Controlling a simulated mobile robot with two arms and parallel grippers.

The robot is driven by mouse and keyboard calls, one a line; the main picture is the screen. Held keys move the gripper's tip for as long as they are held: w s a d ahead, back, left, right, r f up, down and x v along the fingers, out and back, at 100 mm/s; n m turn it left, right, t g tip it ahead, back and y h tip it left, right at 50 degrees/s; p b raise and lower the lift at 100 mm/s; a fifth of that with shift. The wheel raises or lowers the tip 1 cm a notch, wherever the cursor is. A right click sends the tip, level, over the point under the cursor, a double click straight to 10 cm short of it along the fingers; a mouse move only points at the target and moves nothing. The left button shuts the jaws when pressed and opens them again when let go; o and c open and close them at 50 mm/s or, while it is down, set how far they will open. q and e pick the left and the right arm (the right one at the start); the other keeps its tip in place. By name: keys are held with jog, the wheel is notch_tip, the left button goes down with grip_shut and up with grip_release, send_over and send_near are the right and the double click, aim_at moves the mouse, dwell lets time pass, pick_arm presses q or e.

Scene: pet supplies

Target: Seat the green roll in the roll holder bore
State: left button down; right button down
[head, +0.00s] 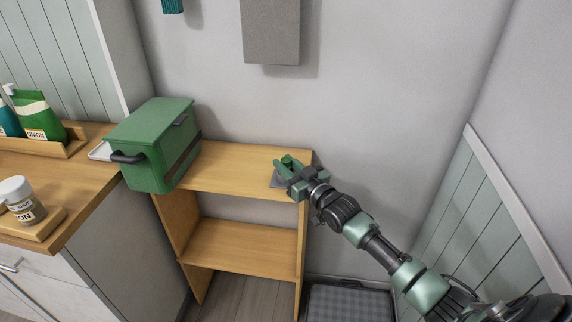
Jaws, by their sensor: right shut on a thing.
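My right gripper (290,168) reaches in from the lower right over the right end of the wooden shelf's top. It is shut on a small green thing, which appears to be the green roll (287,160); the gripper hides much of it. A flat grey piece (276,182), which may be the roll holder, shows just below and left of the gripper on the shelf top. Its bore is hidden, and I cannot tell whether the roll touches it. My left gripper is not in view.
The wooden shelf (228,168) carries a large green box (150,140) with a dark handle at its left. A counter with bottles (18,192) stands further left. A grey box (271,30) hangs on the wall above. A grey tray (348,304) lies on the floor.

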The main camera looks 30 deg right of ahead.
jog(key=shift+f, duration=0.25)
jog(key=c, duration=1.1)
grip_release()
jog(key=shift+s, duration=0.1)
jog(key=s, duration=0.5)
jog(key=s+d, duration=0.1)
jog(key=s, duration=0.1)
jog(key=shift+s, duration=0.3)
